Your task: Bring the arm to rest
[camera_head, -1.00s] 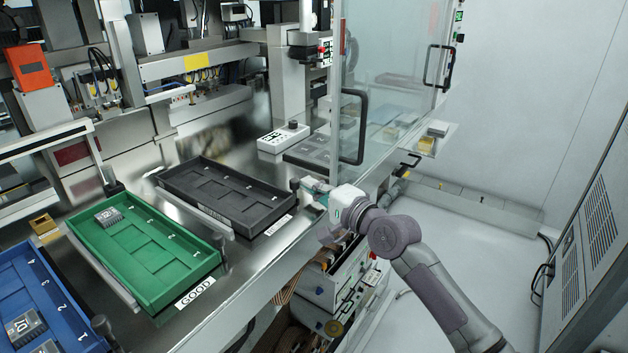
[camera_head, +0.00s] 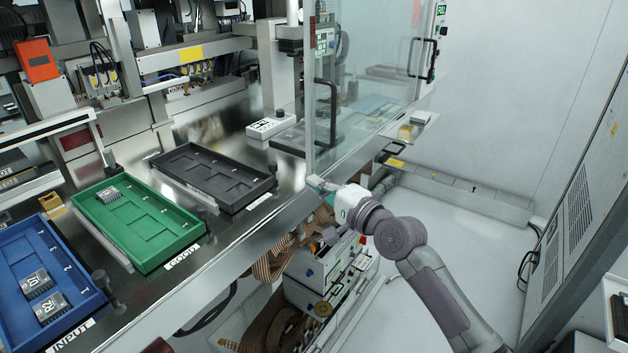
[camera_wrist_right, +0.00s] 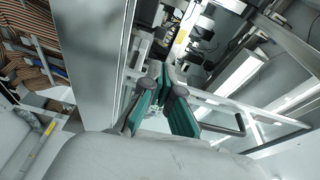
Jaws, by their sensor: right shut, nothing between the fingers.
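My right arm (camera_head: 430,285) comes in from the lower right in the head view. Its gripper (camera_head: 318,184) is near the front edge of the machine's steel deck, below the glass door. In the right wrist view the teal-padded fingers (camera_wrist_right: 166,78) meet at their tips, with nothing between them. Whether the gripper touches the deck edge or the door cannot be told. My left gripper is not in view.
On the deck are a blue INPUT tray (camera_head: 12,285) with modules, a green GOOD tray (camera_head: 150,232) with one module, and an empty-looking black tray (camera_head: 225,183). The glass door (camera_head: 365,90) has a black handle (camera_head: 325,112). Open floor (camera_head: 465,225) lies to the right.

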